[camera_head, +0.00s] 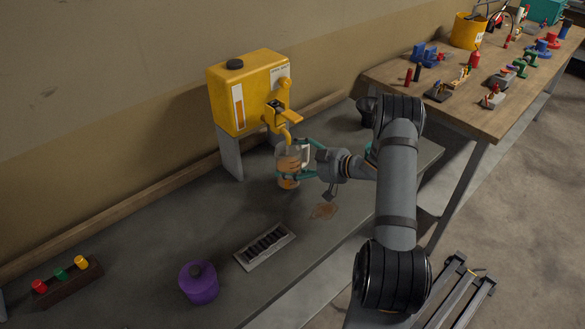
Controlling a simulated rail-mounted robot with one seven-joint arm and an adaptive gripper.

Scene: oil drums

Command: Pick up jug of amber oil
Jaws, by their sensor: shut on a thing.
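The jug of amber oil (288,163) is a clear vessel with a pale handle and amber contents. It stands upright under the spout of the yellow dispenser (240,92), toward the back of the grey bench. My gripper (293,160) reaches in from the right, with its green fingers around the jug at handle height. It is shut on the jug. Whether the jug's base touches the bench is hard to tell at this size.
An amber spill (324,211) lies on the grey bench (140,250) in front of the jug. A dark container (367,111) stands behind my arm.

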